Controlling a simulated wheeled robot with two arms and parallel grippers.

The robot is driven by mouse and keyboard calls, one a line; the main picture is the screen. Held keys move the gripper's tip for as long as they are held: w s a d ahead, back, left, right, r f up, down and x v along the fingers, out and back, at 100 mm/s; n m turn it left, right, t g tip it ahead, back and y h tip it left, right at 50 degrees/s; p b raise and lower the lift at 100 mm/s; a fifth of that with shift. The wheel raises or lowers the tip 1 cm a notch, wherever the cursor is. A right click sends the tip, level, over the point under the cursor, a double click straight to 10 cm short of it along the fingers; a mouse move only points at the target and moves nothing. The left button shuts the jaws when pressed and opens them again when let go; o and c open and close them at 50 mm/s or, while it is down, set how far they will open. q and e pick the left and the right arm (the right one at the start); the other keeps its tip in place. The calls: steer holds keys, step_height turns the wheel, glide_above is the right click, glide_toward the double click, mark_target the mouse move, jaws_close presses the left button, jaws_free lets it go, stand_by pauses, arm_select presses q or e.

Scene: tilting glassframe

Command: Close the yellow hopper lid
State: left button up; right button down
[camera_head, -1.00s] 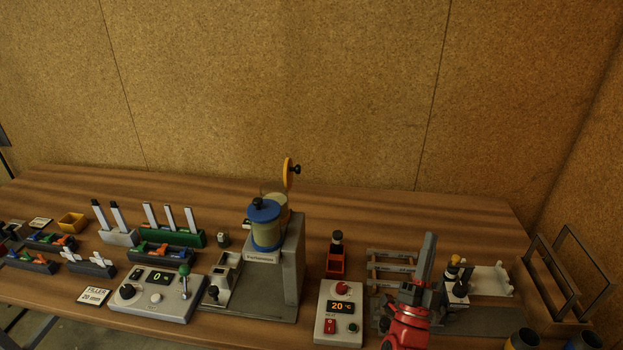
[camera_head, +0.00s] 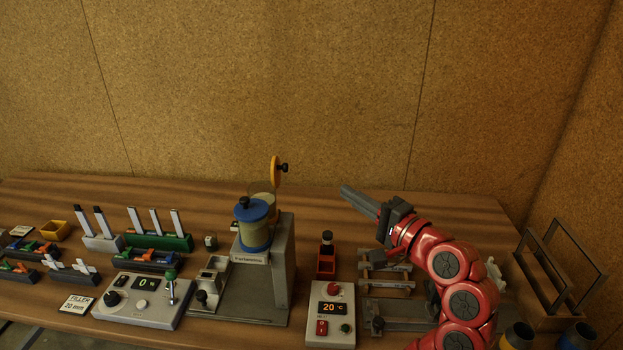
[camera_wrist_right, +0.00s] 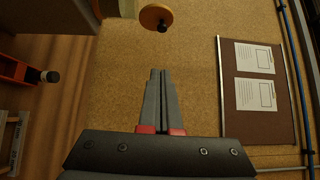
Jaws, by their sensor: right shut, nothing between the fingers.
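The yellow hopper lid (camera_head: 276,171) stands open, upright on edge, with a black knob on its right side. It is at the top of the grey machine (camera_head: 277,275), behind the blue hopper part (camera_head: 255,236) with the black knob on top. The lid also shows in the right wrist view (camera_wrist_right: 156,17), at the top. My right gripper (camera_head: 346,191) is shut and empty, to the right of the lid and apart from it, pointing left. Its fingers show together in the wrist view (camera_wrist_right: 156,75). My left gripper is not in view.
A control box reading 20 °C (camera_head: 331,314) and a red holder (camera_head: 326,259) stand right of the machine. A control box with a lever (camera_head: 142,299) is at its left. A black frame rack (camera_head: 565,275) stands far right. Bare table lies behind the machine.

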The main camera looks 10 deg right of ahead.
steer(key=s+a+p+x, duration=0.1)
steer(key=p+x, duration=0.3)
steer(key=x, duration=0.8)
steer(key=shift+a+p, duration=0.4)
steer(key=shift+a, duration=0.45)
steer(key=shift+w, duration=0.1)
